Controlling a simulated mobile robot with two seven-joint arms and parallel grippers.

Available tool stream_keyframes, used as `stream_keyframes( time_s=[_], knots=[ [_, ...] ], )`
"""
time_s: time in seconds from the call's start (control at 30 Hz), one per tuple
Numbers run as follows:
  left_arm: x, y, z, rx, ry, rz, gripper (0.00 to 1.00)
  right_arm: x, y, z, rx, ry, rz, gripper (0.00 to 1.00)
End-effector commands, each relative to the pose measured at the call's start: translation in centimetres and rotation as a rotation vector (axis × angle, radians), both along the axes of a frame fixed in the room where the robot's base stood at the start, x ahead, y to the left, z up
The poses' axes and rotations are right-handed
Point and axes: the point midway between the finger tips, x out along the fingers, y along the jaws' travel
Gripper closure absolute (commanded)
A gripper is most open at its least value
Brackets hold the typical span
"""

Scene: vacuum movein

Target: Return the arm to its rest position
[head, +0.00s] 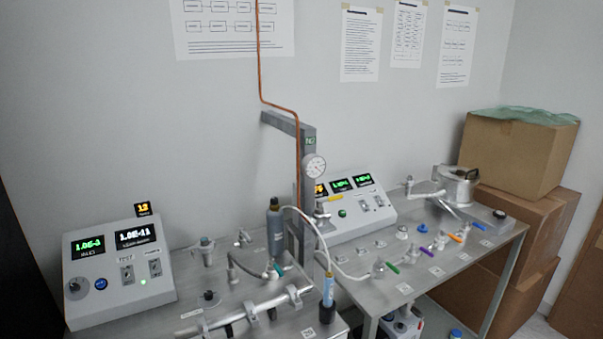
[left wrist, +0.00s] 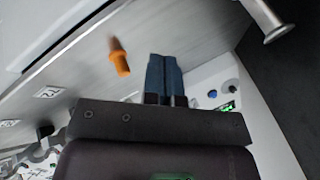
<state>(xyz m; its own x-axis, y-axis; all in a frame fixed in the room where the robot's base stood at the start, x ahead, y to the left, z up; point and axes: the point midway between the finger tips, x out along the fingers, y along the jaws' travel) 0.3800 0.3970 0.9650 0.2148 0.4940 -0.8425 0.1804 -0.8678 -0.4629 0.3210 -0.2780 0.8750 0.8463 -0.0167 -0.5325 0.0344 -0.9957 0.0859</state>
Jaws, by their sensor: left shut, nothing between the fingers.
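My left gripper (left wrist: 164,78) shows in the left wrist view, with its two blue fingers shut together and nothing between them. An orange handle (left wrist: 119,57) is beyond it to the left, apart from the fingers. A control box with a blue knob (left wrist: 212,94) and a green display (left wrist: 228,106) is partly hidden behind the gripper body. Neither gripper and no arm can be made out in the head view. My right gripper is in neither view.
Two metal benches hold a left control box (head: 120,262), a right control box (head: 350,208), a post with a gauge (head: 314,167), a blue-grey bottle (head: 275,232) and several coloured valve handles. Cardboard boxes (head: 520,150) stand at the right. A metal pipe (left wrist: 265,18) is at the wrist view's top right.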

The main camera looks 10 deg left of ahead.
Motion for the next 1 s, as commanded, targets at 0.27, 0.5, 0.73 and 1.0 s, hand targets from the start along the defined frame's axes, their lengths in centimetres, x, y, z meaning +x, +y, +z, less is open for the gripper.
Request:
stream_keyframes(
  time_s=[0.27,0.5,0.73,1.0],
  knots=[
    [-7.1,-6.3,0.0,-0.195,-0.030,-0.124,1.00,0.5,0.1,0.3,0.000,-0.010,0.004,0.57],
    [-10.6,-9.8,0.9,-0.314,-0.043,-0.178,1.00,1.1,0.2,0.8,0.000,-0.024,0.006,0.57],
    [-12.7,-12.1,1.4,-0.398,-0.061,-0.213,1.00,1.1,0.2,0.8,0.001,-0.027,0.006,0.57],
    [-10.6,-11.9,-1.2,-0.383,-0.165,-0.248,1.00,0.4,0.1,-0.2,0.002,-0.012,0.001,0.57]
  ],
)
